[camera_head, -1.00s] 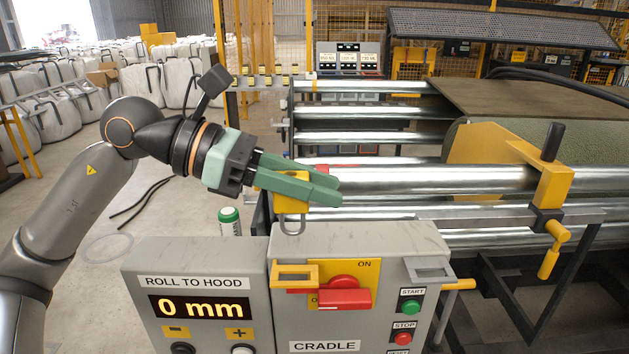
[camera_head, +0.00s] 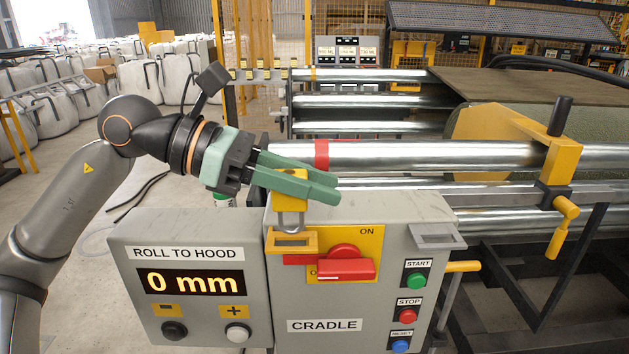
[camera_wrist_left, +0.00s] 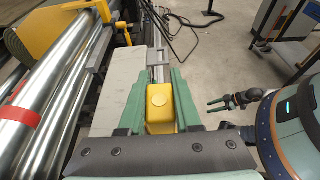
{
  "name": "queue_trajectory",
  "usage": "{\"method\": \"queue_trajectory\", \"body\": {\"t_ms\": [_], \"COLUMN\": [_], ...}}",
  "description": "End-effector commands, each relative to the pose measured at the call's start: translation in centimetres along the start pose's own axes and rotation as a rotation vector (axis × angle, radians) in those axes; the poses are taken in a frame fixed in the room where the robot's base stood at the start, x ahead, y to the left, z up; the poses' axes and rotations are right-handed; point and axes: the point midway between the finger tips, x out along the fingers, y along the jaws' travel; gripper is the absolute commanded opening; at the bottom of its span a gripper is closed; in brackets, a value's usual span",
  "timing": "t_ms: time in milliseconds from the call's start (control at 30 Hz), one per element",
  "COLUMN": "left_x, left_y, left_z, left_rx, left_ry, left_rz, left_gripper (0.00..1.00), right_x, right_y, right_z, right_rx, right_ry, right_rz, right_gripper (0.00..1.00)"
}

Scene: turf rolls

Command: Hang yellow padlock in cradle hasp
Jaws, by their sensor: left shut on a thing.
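My left gripper (camera_head: 332,188) is shut on the yellow padlock (camera_head: 290,188), gripping its body with the grey shackle hanging down. The padlock also shows between the green fingers in the left wrist view (camera_wrist_left: 161,112). The yellow hasp (camera_head: 291,243) sticks out from the front of the grey cradle box (camera_head: 430,218), beside the red switch handle (camera_head: 346,268). The shackle's lower end is just above the hasp in the picture; whether they touch I cannot tell. My right gripper (camera_wrist_left: 220,104) shows small in the left wrist view, its jaw state unclear.
The grey display box (camera_head: 190,225) reading 0 mm stands left of the cradle box. Shiny steel rollers (camera_head: 430,157) run behind, with a yellow clamp (camera_head: 565,170) at right. Start, stop and reset buttons (camera_head: 408,317) sit on the cradle box's right side.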

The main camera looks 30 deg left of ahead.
Motion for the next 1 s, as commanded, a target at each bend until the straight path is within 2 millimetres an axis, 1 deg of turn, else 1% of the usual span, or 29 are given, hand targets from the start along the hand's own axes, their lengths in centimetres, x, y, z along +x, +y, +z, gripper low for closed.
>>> {"method": "queue_trajectory", "body": {"t_ms": [100,333,1000], "left_x": [-0.02,-0.03,-0.02], "left_y": [0.01,0.01,0.00], "left_z": [0.05,0.05,0.03], "left_rx": [0.000,0.000,0.000], "left_ry": [-0.001,-0.001,-0.001], "left_rz": [0.001,0.001,0.001], "left_gripper": [0.00,0.00,0.00], "right_x": [0.00,0.05,0.14], "right_y": [0.05,0.12,0.22], "right_z": [-0.34,-0.43,0.48], "right_rx": [-0.002,-0.003,-0.001], "right_ry": [0.006,0.008,-0.006], "right_rz": [0.000,0.002,0.004], "right_gripper": [0.53,0.53,0.53]}}
